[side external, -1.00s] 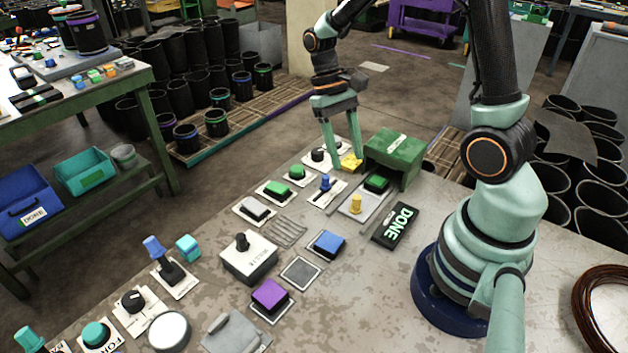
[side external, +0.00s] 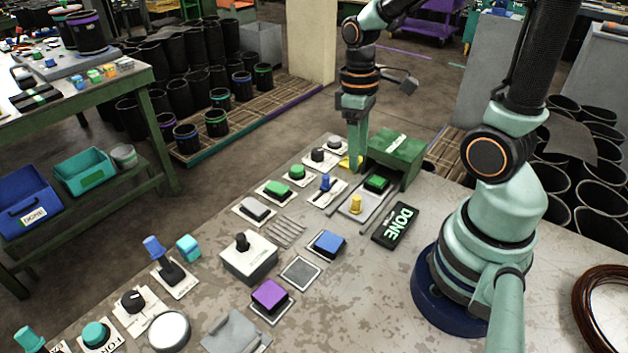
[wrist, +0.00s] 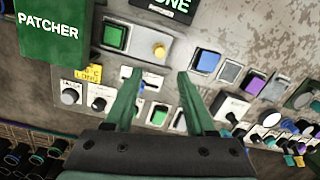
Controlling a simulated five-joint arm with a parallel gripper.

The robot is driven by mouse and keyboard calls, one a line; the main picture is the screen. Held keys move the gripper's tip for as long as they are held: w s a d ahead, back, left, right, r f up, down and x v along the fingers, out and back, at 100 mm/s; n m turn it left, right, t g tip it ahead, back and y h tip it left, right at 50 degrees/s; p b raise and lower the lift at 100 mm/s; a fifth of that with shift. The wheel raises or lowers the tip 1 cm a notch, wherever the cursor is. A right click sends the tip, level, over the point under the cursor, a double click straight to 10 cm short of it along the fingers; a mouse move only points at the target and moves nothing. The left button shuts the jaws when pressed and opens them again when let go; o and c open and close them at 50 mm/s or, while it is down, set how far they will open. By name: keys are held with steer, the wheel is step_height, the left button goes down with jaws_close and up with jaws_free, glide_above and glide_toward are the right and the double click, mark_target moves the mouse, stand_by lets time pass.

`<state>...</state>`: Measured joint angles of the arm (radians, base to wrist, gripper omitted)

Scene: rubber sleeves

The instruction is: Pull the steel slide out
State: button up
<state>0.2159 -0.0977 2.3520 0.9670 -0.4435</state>
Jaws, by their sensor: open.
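The steel slide (side external: 349,212) is a flat grey plate in front of the green PATCHER box (side external: 396,149). It carries a green block (side external: 377,183) and an upright yellow knob (side external: 356,204). In the wrist view, the slide (wrist: 138,43) lies beyond the fingertips, with its yellow knob (wrist: 159,49) at the right end. My gripper (side external: 356,169) is beside the box's left side, above the panel, seen nearly edge-on. In the wrist view, my gripper (wrist: 158,76) is open and empty, its fingers spread wide. The slide's far end by the box is hidden.
A blue-handled switch (side external: 325,184) stands left of the slide. A black DONE plate (side external: 396,226) lies to its right. Several buttons and knobs spread over the table toward the lower left. A yellow label (wrist: 93,72) lies near the box.

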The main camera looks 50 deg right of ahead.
mark_target(356, 197)
steer(key=shift+s+a+f+n+t, duration=0.15)
steer(key=shift+f+n, duration=0.2)
steer(key=shift+f, duration=1.7)
steer(key=shift+s+d+f+n+t, duration=0.1)
steer(key=shift+s+f+n+t, duration=0.15)
steer(key=shift+f, duration=1.8)
steer(key=shift+s+a+f+n+t, duration=0.1)
steer(key=shift+f+n, duration=0.3)
steer(key=shift+f, duration=1.65)
jaws_close()
